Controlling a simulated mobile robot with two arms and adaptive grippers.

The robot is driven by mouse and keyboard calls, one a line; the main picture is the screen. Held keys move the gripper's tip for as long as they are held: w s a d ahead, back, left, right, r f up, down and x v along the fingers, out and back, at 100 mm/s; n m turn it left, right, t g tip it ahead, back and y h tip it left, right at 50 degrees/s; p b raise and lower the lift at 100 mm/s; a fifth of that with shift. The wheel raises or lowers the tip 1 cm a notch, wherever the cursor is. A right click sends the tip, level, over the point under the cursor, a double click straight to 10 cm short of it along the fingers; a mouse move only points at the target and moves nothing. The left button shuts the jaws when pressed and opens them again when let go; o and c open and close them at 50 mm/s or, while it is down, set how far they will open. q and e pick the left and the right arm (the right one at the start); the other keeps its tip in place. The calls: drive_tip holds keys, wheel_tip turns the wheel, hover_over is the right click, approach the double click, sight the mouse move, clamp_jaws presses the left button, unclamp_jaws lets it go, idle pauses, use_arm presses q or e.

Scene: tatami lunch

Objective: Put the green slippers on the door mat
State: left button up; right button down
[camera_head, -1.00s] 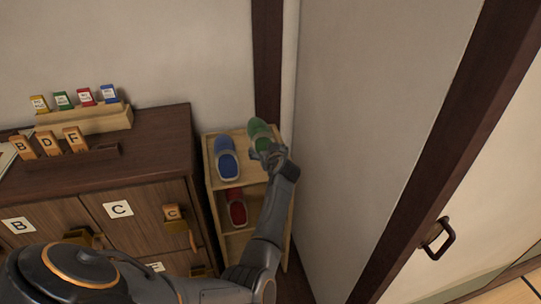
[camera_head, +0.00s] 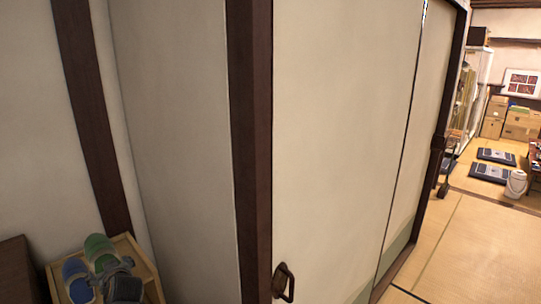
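The green slippers (camera_head: 99,248) are at the lower left, on the wooden slipper rack (camera_head: 148,272); I cannot make out two separate slippers. The door mat is not in view. My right gripper is not in view.
A blue slipper (camera_head: 76,278) sits left of the green ones. A sliding door (camera_head: 335,140) with a dark handle (camera_head: 284,282) fills the middle. At right, open tatami floor (camera_head: 465,250) leads to floor cushions (camera_head: 496,156), a white pot (camera_head: 516,184) and cardboard boxes (camera_head: 520,122).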

use_arm(q)
drive_tip(key=shift+m+t+h, duration=0.3)
drive_tip(key=shift+m+t, duration=0.1)
drive_tip(key=shift+m, duration=0.1)
drive_tip(key=s+d+r, duration=0.2)
drive_tip(key=s+r, duration=0.1)
drive_tip(key=shift+d+r, duration=0.15)
drive_tip(key=shift+d, duration=0.2)
drive_tip(key=s+d+r+m+t+h, duration=0.1)
drive_tip(key=s+d+m+h, duration=0.1)
drive_tip(key=s+d, duration=0.3)
drive_tip(key=s+d+r+m+t+h, duration=0.1)
drive_tip(key=s+d, duration=0.5)
drive_tip(key=d, duration=0.6)
drive_tip(key=s+d+r+m+t+h, duration=0.1)
drive_tip(key=s+d+r+m+h, duration=0.2)
drive_tip(key=d, duration=0.6)
drive_tip(key=s+m+h, duration=0.2)
drive_tip(key=s+h, duration=0.1)
drive_tip(key=shift+r, duration=0.25)
